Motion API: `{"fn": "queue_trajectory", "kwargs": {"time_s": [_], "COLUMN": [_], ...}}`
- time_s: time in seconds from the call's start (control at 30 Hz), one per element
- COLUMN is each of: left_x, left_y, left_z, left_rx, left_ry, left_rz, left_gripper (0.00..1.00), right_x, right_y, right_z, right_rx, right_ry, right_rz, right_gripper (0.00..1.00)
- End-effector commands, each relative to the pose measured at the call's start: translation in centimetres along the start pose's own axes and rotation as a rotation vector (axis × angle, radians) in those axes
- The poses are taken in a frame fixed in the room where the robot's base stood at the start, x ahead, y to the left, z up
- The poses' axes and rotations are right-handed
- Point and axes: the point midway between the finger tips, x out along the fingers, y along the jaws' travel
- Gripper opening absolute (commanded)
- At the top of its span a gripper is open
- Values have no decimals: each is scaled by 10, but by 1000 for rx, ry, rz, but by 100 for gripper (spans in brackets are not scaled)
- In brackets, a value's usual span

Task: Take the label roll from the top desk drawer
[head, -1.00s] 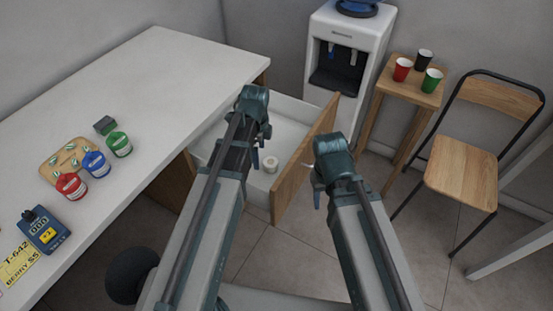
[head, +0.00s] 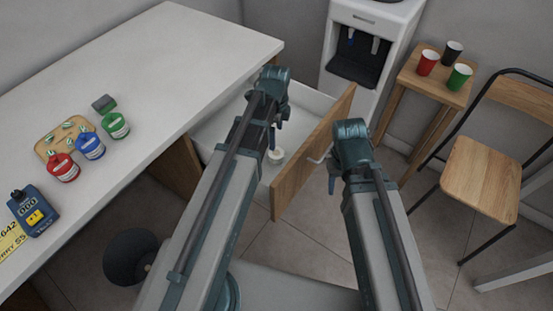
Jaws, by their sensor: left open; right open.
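The top desk drawer (head: 343,113) is pulled out from the white desk, its wooden front facing right. The label roll (head: 277,155), a small whitish ring, lies on the drawer floor near the front panel, partly hidden by my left arm. My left gripper (head: 271,136) is open and hangs over the drawer just left of and above the roll, apart from it as far as I can tell. My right gripper (head: 332,182) is open and empty, outside the drawer, to the right of its front and near the drawer handle (head: 320,158).
The desk top (head: 190,60) holds red, blue and green jars (head: 90,146), a wooden tray (head: 44,147), a dark block (head: 104,103) and a blue device (head: 34,211). A water dispenser (head: 347,90), a stool (head: 440,86) with cups and a chair (head: 480,180) stand at right.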

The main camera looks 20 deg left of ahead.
Motion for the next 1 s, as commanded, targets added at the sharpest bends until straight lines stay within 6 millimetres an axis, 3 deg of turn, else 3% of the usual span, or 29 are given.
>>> {"fn": "queue_trajectory", "kwargs": {"time_s": [0.03, 0.3, 0.73, 1.0], "left_x": [15, 53, 66, 97], "left_y": [0, 0, 0, 0], "left_z": [0, 0, 0, 0], "left_rx": [0, 0, 0, 0], "left_ry": [0, 0, 0, 0], "left_rz": [0, 0, 0, 0], "left_gripper": [100, 100, 100, 100], "right_x": [15, 53, 65, 96], "right_y": [-2, -5, -6, -9], "right_z": [-1, -3, -4, -6], "right_rx": [0, 0, 0, 0], "right_ry": [0, 0, 0, 0], "right_rz": [0, 0, 0, 0], "right_gripper": [50, 50, 50, 50]}}
